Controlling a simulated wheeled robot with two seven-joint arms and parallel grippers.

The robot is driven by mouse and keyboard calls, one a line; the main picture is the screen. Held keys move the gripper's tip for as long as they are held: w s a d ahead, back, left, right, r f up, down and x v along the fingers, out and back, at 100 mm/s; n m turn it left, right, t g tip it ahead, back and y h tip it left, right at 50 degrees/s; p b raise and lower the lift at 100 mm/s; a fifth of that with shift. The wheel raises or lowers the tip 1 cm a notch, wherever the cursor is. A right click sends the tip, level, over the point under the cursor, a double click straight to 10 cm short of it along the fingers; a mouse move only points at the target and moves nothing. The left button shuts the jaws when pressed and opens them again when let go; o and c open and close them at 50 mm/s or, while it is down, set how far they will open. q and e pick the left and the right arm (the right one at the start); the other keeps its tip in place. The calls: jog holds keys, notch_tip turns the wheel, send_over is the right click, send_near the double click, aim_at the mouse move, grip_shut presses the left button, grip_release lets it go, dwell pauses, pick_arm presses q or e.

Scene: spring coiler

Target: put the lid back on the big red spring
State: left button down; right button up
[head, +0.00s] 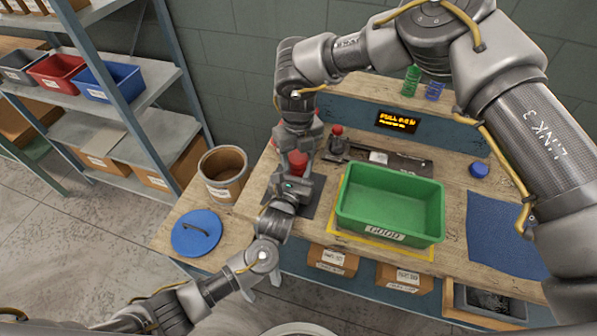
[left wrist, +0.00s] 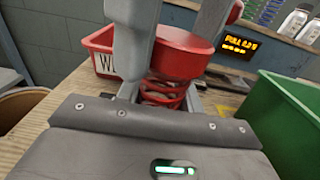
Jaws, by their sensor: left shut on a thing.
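The big red spring (left wrist: 165,93) shows its coils in the left wrist view, upright between the fingers of my left gripper (left wrist: 162,100), which is shut on it. A thick round red lid (left wrist: 180,40) sits at the top of the coils; whether it is fully seated is hidden. My right gripper (head: 297,140) comes down from above, and its grey fingers straddle the lid; I cannot tell whether they grip it. In the head view both grippers meet left of the green bin, with red (head: 298,158) between them. The arms hide most of the spring there.
A green bin (head: 388,232) stands on a yellow-edged patch to the right. A red bin (left wrist: 100,52) stands behind the spring. A brown drum (head: 222,175) and a blue disc with a handle (head: 196,232) are at left. A blue mat (head: 503,235) lies at right.

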jog(key=c, duration=0.8)
jog(key=shift+o, duration=0.2)
jog(key=m, duration=0.5)
jog(key=o, duration=1.1)
jog(key=shift+r, duration=0.15)
jog(key=shift+r, duration=2.15)
jog(key=shift+c, duration=0.4)
